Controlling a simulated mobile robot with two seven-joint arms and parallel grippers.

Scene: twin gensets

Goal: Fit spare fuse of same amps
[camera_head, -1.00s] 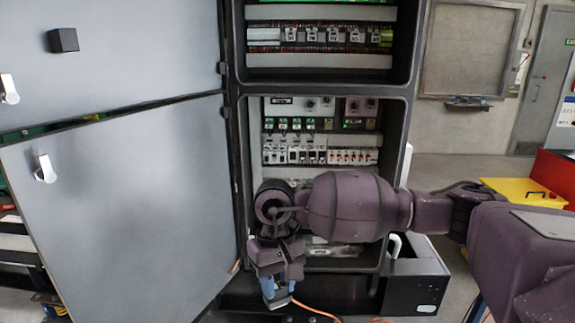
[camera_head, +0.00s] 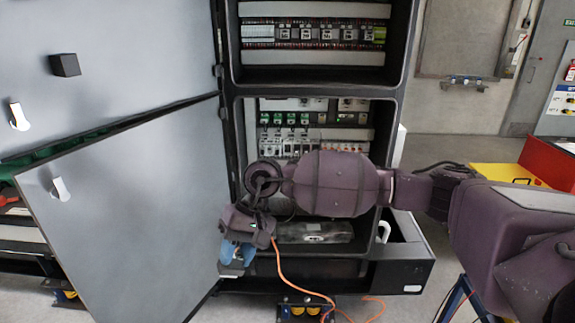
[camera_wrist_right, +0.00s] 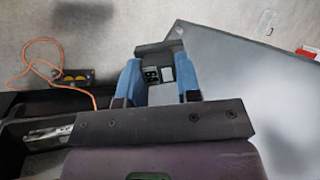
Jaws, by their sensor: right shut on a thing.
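My right gripper (camera_head: 232,268) is in front of the open cabinet (camera_head: 230,140), low and close to the lower door's edge. Its blue fingers are shut on a small grey-and-black thing (camera_wrist_right: 161,87), which sits between them in the wrist view. Rows of small devices (camera_head: 290,120) with green tops sit in the lower compartment, above pale breaker- or fuse-like modules (camera_head: 285,142). My right arm hides part of that compartment. My left gripper is out of view.
The grey lower door (camera_head: 120,210) stands open to the left, close beside the gripper. A black box (camera_head: 405,270) juts out at the cabinet's lower right. An orange cable (camera_head: 290,280) hangs and runs on the floor. A yellow box (camera_head: 505,176) stands at right.

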